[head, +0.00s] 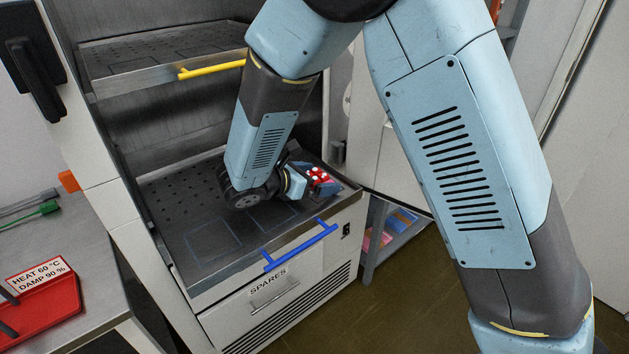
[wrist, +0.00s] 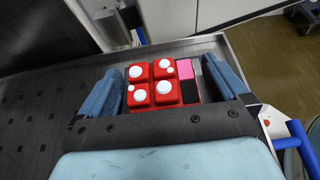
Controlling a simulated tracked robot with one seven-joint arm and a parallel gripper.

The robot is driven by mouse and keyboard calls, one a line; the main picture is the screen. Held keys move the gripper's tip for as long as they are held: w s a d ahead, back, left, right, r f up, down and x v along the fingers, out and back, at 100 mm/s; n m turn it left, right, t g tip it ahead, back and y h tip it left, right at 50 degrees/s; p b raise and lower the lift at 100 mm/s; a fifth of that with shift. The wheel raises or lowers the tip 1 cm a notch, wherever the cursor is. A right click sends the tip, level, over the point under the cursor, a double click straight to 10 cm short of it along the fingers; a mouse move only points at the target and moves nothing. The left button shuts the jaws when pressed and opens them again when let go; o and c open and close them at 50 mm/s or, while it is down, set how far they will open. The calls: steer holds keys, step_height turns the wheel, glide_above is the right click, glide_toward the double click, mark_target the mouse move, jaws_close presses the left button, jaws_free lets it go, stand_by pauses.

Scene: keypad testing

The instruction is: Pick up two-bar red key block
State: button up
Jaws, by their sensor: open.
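A red key block (wrist: 153,82) with several raised square keys, each with white round marks, sits near the tray's corner. It also shows in the head view (head: 318,175), partly hidden by my gripper. A pink patch (wrist: 184,69) and dark patches lie along its right side in the wrist view. I cannot make out two bars on it. My gripper (wrist: 166,75) is open, its blue fingers on either side of the block. In the head view my gripper (head: 302,181) is low over the tray. I cannot tell whether the fingers touch the block.
The perforated dark tray (head: 190,205) has a blue handle (head: 300,246) at its front and outlined squares on its surface. A shelf above has a yellow handle (head: 211,69). A bench at left holds a red tray (head: 40,312). Cabinet walls enclose the tray's back.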

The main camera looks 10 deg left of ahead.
steer(key=c, duration=0.9)
steer(key=shift+c, duration=0.2)
